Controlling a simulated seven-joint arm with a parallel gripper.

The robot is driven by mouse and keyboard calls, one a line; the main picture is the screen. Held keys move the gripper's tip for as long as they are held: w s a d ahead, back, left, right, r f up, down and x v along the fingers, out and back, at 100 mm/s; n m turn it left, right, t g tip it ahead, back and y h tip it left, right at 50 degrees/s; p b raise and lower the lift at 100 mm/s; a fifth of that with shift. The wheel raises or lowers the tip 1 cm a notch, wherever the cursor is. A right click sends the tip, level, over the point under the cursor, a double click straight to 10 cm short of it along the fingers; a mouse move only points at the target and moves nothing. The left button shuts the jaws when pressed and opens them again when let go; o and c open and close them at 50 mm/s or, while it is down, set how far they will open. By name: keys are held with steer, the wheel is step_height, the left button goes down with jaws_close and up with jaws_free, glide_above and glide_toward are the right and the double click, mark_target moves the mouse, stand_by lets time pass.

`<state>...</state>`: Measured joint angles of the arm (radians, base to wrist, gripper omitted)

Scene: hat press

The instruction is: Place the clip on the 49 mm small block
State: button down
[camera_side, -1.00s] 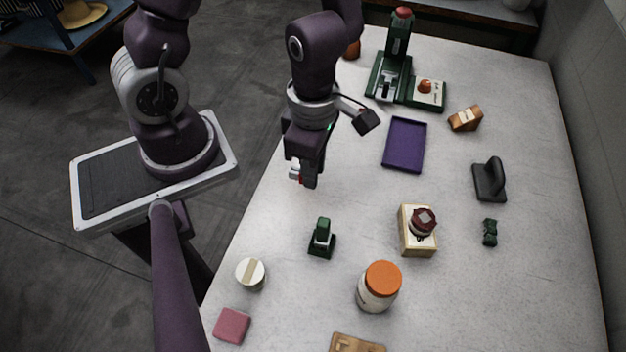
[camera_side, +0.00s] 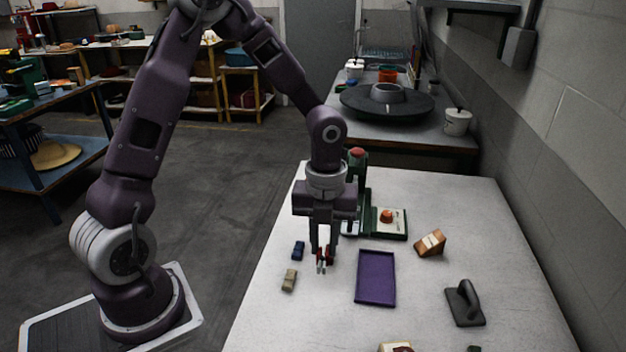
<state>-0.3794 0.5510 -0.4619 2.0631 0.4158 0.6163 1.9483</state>
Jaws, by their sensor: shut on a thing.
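My gripper (camera_side: 322,262) points down over the table, left of the purple tray. Its jaws are shut on a small red-and-grey thing (camera_side: 322,255), which may be the clip; the fingers hide part of it. I cannot tell whether it touches the table. A small blue piece (camera_side: 298,250) lies just left of my gripper. A small tan piece (camera_side: 289,280) lies below it in the picture. No size can be read, so I cannot tell which thing is the 49 mm small block.
The purple tray (camera_side: 375,278) lies right of my gripper. A brown wedge (camera_side: 430,243) and a dark handled block (camera_side: 465,303) stand right. The front left table is clear.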

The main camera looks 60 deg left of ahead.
steer(key=w+a+r+n, duration=0.2)
steer(key=w+a+n, duration=0.4)
steer(key=a+n, duration=0.5)
steer(key=w+a+r+n, duration=0.2)
steer(key=w+a+n, duration=0.45)
steer(key=n, duration=0.65)
steer(key=w+a+r+n, duration=0.2)
steer(key=w+a+n, duration=0.3)
steer(key=a+n, duration=0.65)
step_height(320, 180, down, 10)
steer(key=shift+s+r, duration=0.15)
steer(key=c, duration=1.3)
jaws_free()
steer(key=shift+o, duration=0.2)
